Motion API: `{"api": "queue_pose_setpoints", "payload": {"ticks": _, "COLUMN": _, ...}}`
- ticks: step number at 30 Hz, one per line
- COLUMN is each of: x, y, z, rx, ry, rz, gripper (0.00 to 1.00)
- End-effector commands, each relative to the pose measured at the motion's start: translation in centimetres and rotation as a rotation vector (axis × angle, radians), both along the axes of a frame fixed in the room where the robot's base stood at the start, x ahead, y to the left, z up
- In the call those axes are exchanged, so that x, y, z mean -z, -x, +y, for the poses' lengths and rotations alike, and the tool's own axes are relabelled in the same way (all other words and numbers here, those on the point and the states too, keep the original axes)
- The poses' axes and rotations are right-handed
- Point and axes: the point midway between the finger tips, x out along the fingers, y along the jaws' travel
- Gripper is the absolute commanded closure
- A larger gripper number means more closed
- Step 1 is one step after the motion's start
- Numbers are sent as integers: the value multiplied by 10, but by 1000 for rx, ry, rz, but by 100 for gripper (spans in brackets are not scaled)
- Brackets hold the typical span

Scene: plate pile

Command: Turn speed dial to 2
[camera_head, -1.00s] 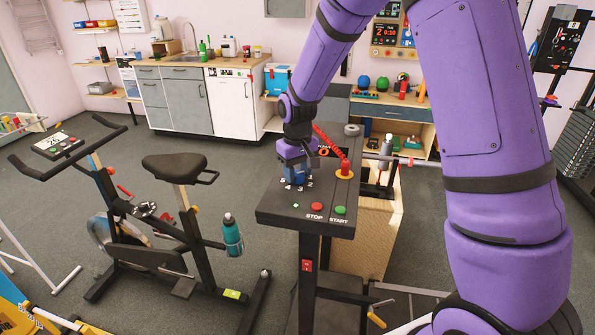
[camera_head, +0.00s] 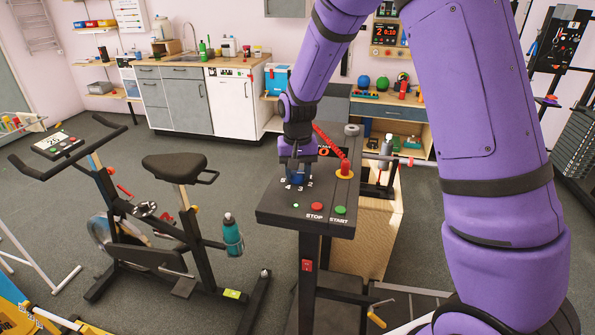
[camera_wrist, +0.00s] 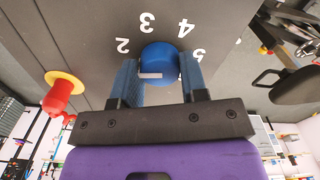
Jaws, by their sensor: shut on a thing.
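The blue speed dial (camera_head: 297,173) sits on the dark console top (camera_head: 270,214), with white numbers printed around its near side. In the wrist view the round blue dial (camera_wrist: 159,52) has the numbers 2, 3, 4 and 5 around it. A short white line shows on the dial, on its side towards my gripper; I cannot tell which number it marks. My gripper (camera_wrist: 160,75) is shut on the dial, one finger on each side. In the head view my gripper (camera_head: 297,162) comes down on it from above and hides much of it.
A red knob on a yellow base (camera_head: 345,170) with a red coiled cord stands right of the dial. The red STOP button (camera_head: 317,207) and green START button (camera_head: 340,210) lie nearer the front. An exercise bike (camera_head: 180,170) stands left of the console.

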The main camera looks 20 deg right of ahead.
Motion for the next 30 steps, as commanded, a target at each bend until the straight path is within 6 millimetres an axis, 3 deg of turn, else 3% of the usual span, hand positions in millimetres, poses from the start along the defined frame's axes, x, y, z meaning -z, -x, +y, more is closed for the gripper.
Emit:
{"api": "queue_pose_setpoints", "payload": {"ticks": 15, "x": -1, "y": -1, "z": 0, "rx": 351, "ry": 0, "rz": -2, "gripper": 84}}
{"api": "queue_pose_setpoints", "payload": {"ticks": 30, "x": -1, "y": -1, "z": 0, "rx": 425, "ry": -1, "rz": -3, "gripper": 84}}
